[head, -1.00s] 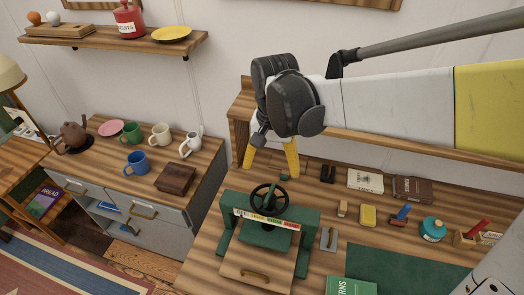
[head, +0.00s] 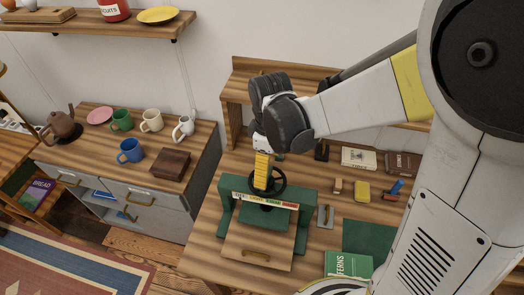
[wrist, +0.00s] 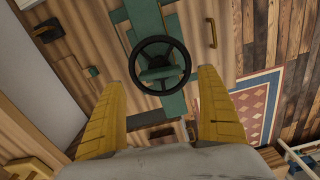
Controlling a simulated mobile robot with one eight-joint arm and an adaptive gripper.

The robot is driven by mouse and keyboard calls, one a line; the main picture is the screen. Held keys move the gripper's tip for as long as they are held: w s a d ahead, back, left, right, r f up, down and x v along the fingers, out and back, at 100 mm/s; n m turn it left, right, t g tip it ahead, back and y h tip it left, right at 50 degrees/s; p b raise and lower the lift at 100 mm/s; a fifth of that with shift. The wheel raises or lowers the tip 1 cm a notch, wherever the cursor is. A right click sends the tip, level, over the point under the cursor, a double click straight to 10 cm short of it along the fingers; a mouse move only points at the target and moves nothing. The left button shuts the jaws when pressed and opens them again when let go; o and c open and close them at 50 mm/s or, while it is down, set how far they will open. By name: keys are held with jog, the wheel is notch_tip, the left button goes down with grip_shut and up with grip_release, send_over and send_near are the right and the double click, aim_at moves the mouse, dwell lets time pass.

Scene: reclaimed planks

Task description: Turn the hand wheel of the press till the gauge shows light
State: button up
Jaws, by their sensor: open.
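The press is a green frame (head: 228,202) on the wooden workbench. Its black hand wheel (head: 280,181) is on top, partly hidden by my gripper in the head view. A gauge strip (head: 265,200) with coloured, labelled sections runs across the front; its reading is too small to tell. My gripper (head: 261,182) points down at the wheel with its yellow fingers. In the wrist view the fingers of my gripper (wrist: 160,90) are spread apart, one on each side of the wheel (wrist: 187,66). I cannot tell whether they touch it.
Right of the press lie a grey metal piece (head: 325,216), a yellow block (head: 362,192), a green book (head: 348,264) and a green mat (head: 368,236). Books (head: 359,158) lie at the back. A grey cabinet with mugs (head: 130,150) stands to the left.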

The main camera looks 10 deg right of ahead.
notch_tip(320, 180, down, 4)
jog(key=shift+f+b, duration=0.25)
jog(key=shift+b, duration=0.25)
jog(key=c, duration=1.2)
jog(key=shift+o, duration=0.2)
jog(key=shift+m, duration=0.3)
jog(key=m+b, duration=0.1)
jog(key=m, duration=0.2)
jog(key=shift+m+b, duration=0.35)
jog(key=shift+m, duration=1.65)
